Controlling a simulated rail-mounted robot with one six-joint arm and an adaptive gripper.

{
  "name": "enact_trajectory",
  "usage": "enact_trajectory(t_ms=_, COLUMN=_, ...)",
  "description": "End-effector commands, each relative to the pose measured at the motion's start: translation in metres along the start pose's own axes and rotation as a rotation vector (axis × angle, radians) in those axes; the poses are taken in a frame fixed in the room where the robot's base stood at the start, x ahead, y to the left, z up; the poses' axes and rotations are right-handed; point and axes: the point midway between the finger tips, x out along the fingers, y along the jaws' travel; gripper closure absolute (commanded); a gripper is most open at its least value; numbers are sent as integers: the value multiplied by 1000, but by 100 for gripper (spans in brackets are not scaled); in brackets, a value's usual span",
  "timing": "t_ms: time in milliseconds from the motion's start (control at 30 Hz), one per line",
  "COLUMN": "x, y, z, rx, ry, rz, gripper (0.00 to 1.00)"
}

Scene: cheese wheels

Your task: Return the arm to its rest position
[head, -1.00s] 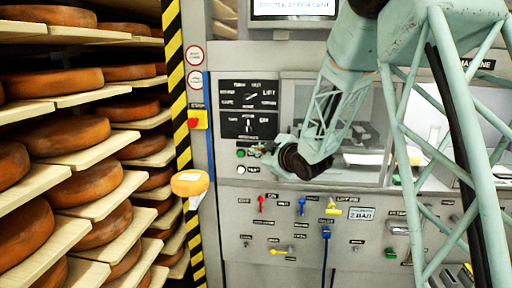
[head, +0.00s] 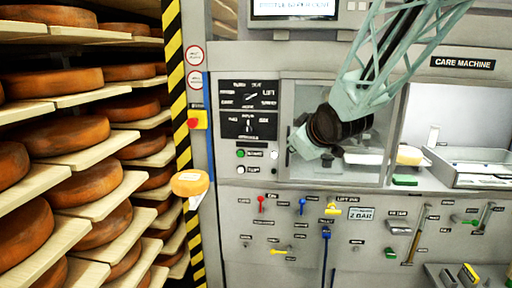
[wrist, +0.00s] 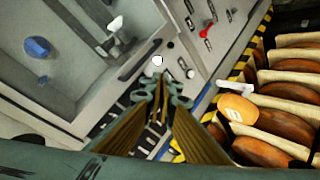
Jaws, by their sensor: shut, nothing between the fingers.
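My gripper (wrist: 166,92) is shut and empty in the wrist view, its two fingers close together in front of the care machine's panel. In the head view my pale green lattice arm reaches down from the top right. The dark wrist joint hangs in front of the glass window (head: 376,170), and the gripper (head: 296,143) points left, by the window's left edge. The fingertips are hard to make out there. I cannot tell the exact gap between gripper and panel.
Shelves of orange-brown cheese wheels (head: 70,133) fill the left. Levers and knobs (head: 325,232) line the lower panel. A metal tray (head: 480,172) lies in the open bay at right.

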Motion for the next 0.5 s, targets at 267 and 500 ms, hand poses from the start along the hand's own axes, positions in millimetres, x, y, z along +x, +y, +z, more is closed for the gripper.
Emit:
enact_trajectory(t_ms=267, x=-56, y=4, z=26, rx=85, ry=-96, rz=5, gripper=100)
enact_trajectory(t_ms=500, x=-105, y=-1, z=50, rx=163, ry=-177, rz=4, gripper=100)
